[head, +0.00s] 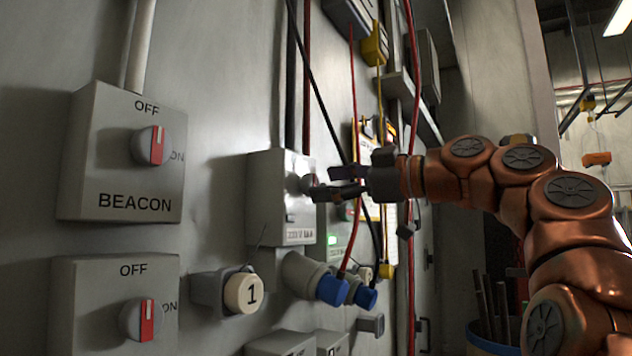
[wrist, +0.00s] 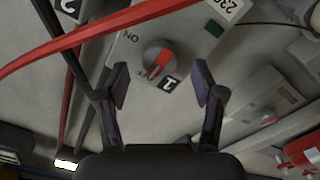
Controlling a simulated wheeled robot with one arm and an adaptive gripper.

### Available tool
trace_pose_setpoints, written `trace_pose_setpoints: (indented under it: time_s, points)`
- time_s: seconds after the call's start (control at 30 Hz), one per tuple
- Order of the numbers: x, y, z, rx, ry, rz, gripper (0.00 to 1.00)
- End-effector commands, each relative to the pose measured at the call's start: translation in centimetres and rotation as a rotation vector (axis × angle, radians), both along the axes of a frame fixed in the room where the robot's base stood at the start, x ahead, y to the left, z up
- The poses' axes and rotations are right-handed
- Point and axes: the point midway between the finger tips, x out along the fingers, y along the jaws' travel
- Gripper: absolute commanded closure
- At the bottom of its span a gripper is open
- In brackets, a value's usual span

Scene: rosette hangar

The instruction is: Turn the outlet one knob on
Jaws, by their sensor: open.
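The outlet one knob (wrist: 158,58) is a round grey dial with a red pointer, on a grey box (head: 270,195) fixed to the wall. The red pointer slants towards the OFF lettering. My gripper (head: 320,186) is at the box face, and the knob (head: 308,184) is partly hidden by it in the head view. In the wrist view my gripper (wrist: 160,84) is open, with the knob ahead between its fingers, apparently not gripped.
A BEACON switch box (head: 124,155) and another switch box (head: 112,305) are on the left. A round "1" fitting (head: 243,292) and blue-capped sockets (head: 332,290) sit below the knob box. A red cable (wrist: 90,35) crosses the wrist view close to the box.

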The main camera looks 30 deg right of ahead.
Motion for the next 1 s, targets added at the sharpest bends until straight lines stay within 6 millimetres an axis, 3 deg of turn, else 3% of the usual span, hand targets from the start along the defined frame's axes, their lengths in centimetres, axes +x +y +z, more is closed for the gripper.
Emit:
trace_pose_setpoints:
  time_s: [0.23,0.6,1.0]
  points:
    - [2.0,1.3,0.1,-0.001,0.001,0.002,0.32]
    - [2.4,1.7,0.0,0.001,0.000,0.003,0.32]
    - [2.4,1.7,0.0,0.001,0.001,0.004,0.73]
